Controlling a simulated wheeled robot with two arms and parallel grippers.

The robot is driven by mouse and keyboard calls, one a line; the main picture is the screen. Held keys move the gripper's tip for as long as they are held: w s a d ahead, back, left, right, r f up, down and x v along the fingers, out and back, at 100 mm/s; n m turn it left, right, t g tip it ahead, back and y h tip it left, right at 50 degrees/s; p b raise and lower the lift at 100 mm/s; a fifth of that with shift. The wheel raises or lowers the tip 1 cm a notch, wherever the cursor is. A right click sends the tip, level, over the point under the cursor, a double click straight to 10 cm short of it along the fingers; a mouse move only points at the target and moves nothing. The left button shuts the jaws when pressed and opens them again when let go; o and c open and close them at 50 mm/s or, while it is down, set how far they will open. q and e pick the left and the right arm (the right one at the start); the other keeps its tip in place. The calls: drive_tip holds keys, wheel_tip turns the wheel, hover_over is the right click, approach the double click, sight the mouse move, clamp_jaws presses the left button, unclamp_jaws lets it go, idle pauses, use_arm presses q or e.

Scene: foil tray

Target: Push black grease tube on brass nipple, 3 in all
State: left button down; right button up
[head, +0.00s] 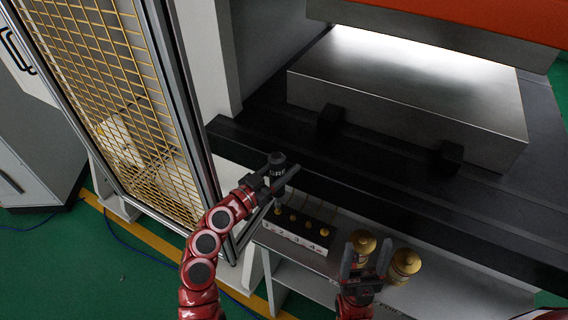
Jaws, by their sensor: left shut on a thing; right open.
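The tube stands about upright, above and behind the left end of a dark block (302,229). Several small brass nipples (308,223) stand in a row on the block, and its white front strip carries numbers.
The block and containers are on a grey shelf (345,285) in front of a dark press bed edge (400,213). A yellow mesh guard door (105,75) stands at the left, close to my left arm.

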use_arm(q)
drive_tip(key=shift+w+f, duration=0.15)
idle(0.3)
drive_tip(key=shift+f+b, duration=1.25)
drive_tip(key=shift+b, duration=0.55)
idle(0.7)
idle(0.4)
drive_tip(key=shift+r+p, duration=1.05)
drive_tip(key=shift+r, duration=1.6)
drive_tip(key=shift+f, duration=0.1)
